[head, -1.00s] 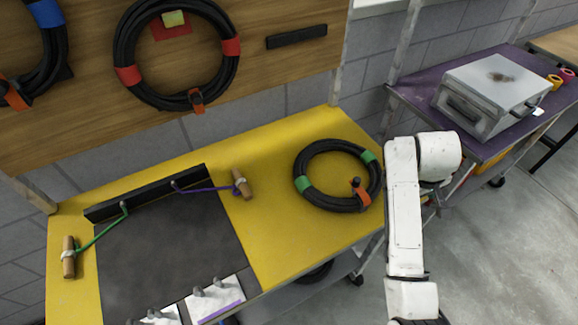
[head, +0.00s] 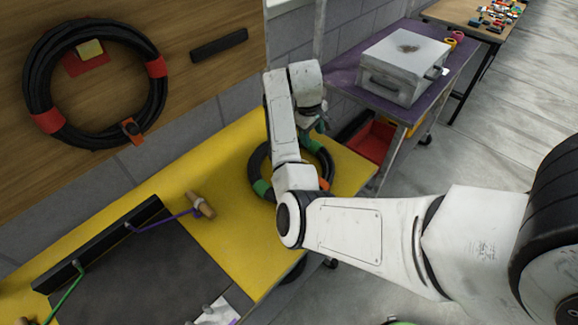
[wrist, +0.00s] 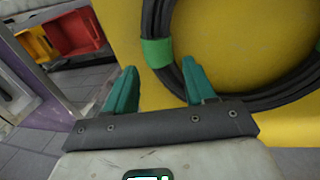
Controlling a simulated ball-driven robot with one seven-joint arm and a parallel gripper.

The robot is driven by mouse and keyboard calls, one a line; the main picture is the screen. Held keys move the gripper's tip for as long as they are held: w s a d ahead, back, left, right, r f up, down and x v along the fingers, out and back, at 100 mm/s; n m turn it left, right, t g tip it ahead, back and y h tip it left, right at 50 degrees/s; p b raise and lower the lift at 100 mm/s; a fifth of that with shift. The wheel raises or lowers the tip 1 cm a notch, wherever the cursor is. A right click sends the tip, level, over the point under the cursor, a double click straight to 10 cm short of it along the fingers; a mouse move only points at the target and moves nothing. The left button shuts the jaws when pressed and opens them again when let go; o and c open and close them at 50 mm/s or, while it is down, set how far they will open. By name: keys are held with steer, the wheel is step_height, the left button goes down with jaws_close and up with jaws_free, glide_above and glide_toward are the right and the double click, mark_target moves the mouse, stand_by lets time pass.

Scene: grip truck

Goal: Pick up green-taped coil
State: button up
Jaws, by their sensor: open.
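The black coil with green tape bands and an orange strap lies on the yellow bench top. In the head view its left arc (head: 255,165) shows, and my arm hides much of the rest. In the wrist view the coil (wrist: 180,85) curves across the upper right, with a green tape band (wrist: 157,52) just beyond the fingertips. My gripper (wrist: 160,68) is open, its two teal fingers apart, with nothing held. The taped stretch lies ahead of the gap, nearer the right finger. I cannot tell whether a finger touches it.
The yellow bench (head: 225,235) has a wooden-handled tool (head: 200,205) and a dark mat (head: 150,265) left of the coil. Another coil with red tape (head: 48,120) hangs on the wooden board. A purple cart (head: 343,83) with a grey metal case (head: 400,65) stands behind, to the right.

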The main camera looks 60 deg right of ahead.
mark_target(313, 144)
steer(key=shift+s+d+f+p, duration=0.1)
steer(key=shift+f+p, duration=0.1)
steer(key=shift+f, duration=0.7)
steer(key=shift+s+d+f+p, duration=0.1)
steer(key=shift+d+f+p, duration=0.1)
steer(key=shift+f, duration=0.75)
steer(key=shift+d+f+p, duration=0.1)
steer(key=shift+f+p, duration=0.1)
steer(key=shift+f, duration=0.7)
jaws_close()
steer(key=shift+w+r, duration=0.1)
steer(key=shift+r, duration=0.05)
